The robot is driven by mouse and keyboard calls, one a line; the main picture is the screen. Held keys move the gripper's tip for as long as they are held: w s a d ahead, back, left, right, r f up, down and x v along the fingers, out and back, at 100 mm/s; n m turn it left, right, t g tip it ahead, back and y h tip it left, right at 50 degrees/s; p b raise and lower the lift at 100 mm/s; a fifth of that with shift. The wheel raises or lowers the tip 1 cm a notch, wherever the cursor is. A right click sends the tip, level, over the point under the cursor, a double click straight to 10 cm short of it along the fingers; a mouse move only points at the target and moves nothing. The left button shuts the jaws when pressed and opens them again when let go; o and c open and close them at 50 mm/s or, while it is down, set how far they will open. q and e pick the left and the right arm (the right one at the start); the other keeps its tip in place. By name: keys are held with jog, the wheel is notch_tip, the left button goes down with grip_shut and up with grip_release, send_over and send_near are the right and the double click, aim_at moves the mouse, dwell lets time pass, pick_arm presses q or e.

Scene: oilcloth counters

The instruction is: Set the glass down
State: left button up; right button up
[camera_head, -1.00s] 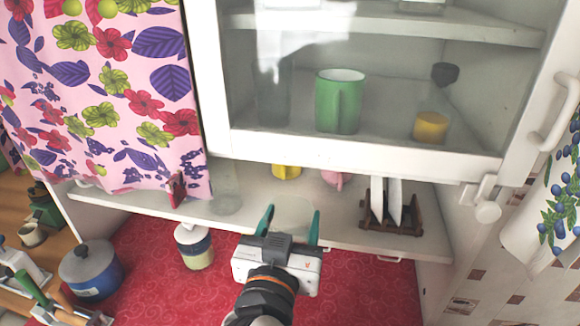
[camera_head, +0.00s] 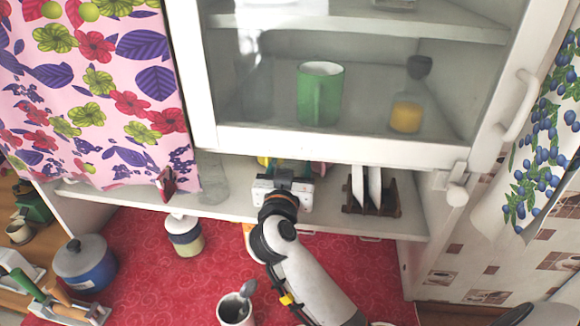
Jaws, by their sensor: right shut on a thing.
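My right gripper (camera_head: 284,173) reaches into the open lower shelf (camera_head: 130,196) under the glass-fronted cabinet. Its white body hides most of the fingers and what lies between them. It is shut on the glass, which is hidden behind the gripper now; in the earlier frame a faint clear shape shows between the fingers. I cannot tell whether the glass touches the shelf. A second clear glass (camera_head: 212,180) stands upright on the shelf to the left of the gripper. My left gripper is not in view.
A dark wooden rack (camera_head: 358,208) with white plates stands right of the gripper. Yellow and pink items sit behind it, partly hidden. Below, the red counter (camera_head: 215,265) holds a striped jar (camera_head: 184,237), blue pot (camera_head: 85,272) and mug (camera_head: 232,312). The cabinet door edge hangs above.

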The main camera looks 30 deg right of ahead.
jog(key=shift+f, duration=0.2)
jog(key=shift+f, duration=0.1)
jog(key=o, duration=1.2)
jog(key=shift+a, duration=0.1)
jog(key=b+v, duration=0.2)
jog(key=v, duration=1)
